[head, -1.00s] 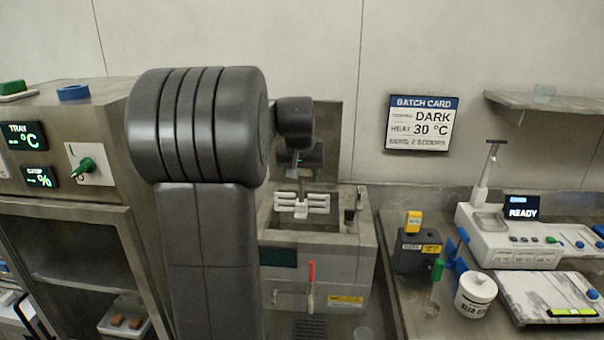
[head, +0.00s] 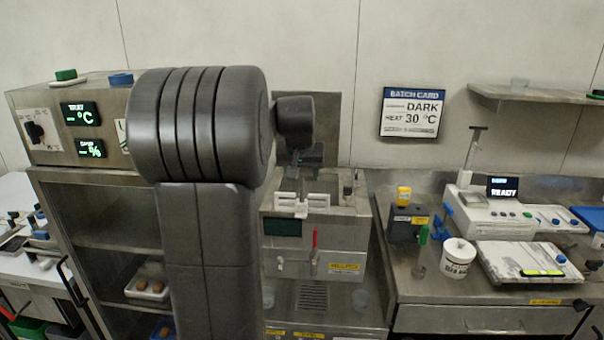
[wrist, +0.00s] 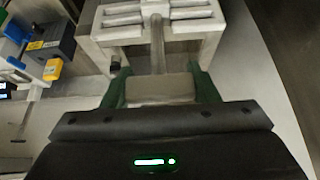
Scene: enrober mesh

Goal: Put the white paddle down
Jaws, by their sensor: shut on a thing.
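The white paddle (head: 289,202) shows in the head view as pale bars in front of the steel tank's front left edge. My gripper (head: 308,158) is above it, partly hidden by my own arm. In the wrist view my gripper's green fingers (wrist: 160,92) are shut on a pale grip block of the paddle. From this block a thin shaft (wrist: 157,45) runs to the barred white head at the top of the picture. I cannot tell whether the paddle touches the tank (head: 345,200).
A grated steel ledge (head: 312,296) lies below the tank front. On the right counter (head: 415,291) stand a dark box with a yellow block (head: 404,197), a white tub (head: 458,257), a marbled slab (head: 520,262) and a white device reading READY (head: 497,217). A steel cabinet (head: 100,178) stands left.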

